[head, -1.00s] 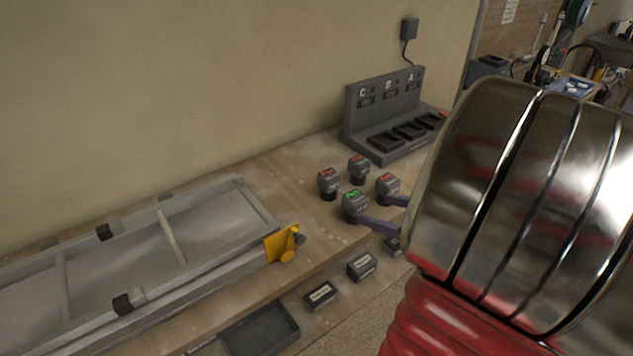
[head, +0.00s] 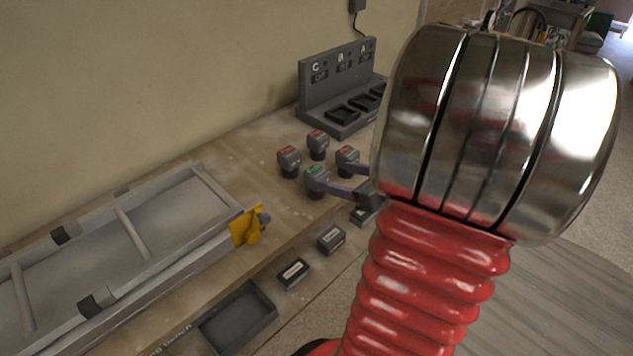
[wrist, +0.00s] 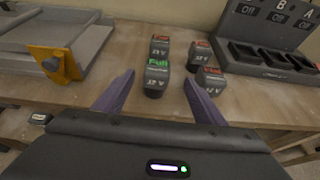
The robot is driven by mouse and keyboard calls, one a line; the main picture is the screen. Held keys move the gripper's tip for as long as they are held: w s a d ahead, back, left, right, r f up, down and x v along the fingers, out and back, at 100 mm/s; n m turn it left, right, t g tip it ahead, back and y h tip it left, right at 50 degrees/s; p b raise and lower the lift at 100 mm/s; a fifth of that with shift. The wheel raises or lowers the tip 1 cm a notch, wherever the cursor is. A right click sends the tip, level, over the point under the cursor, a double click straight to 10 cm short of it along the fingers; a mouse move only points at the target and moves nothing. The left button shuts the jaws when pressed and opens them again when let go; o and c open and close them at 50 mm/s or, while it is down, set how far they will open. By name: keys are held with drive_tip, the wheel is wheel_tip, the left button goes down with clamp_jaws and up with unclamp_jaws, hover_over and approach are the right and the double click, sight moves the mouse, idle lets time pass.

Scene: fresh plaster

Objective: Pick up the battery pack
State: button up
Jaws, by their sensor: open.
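Several dark grey battery packs stand upright in a cluster on the bench. One battery pack with a green "Full" label (head: 316,181) is nearest my gripper; it also shows in the wrist view (wrist: 156,77). The others have red labels: one behind it (wrist: 160,46), one at the back right (wrist: 199,54) and one at the right (wrist: 209,82). My gripper (wrist: 159,78) is open, its two purple fingers on either side of the green-labelled pack in the wrist view. I cannot tell whether they touch it. In the head view, my arm hides part of the bench to the right.
A grey charging rack (head: 319,86) marked C, B, A stands at the back; its displays in the wrist view read Off. A long grey trough (head: 95,240) with a yellow clamp (head: 246,228) is at the left. Small labelled blocks (head: 292,273) and a dark tray (head: 238,315) line the front.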

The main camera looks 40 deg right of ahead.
sight(322, 175)
drive_tip(key=shift+x, duration=2.05)
drive_tip(key=shift+f, duration=0.1)
drive_tip(key=shift+a+f+x, duration=0.1)
drive_tip(key=shift+a+x, duration=0.05)
drive_tip(key=shift+x, duration=1.15)
drive_tip(key=shift+a+f+x, duration=0.1)
drive_tip(key=shift+x, duration=1.15)
drive_tip(key=shift+c, duration=0.5)
drive_tip(key=c, duration=1.2)
drive_tip(key=shift+c, duration=0.4)
drive_tip(key=shift+r, duration=5)
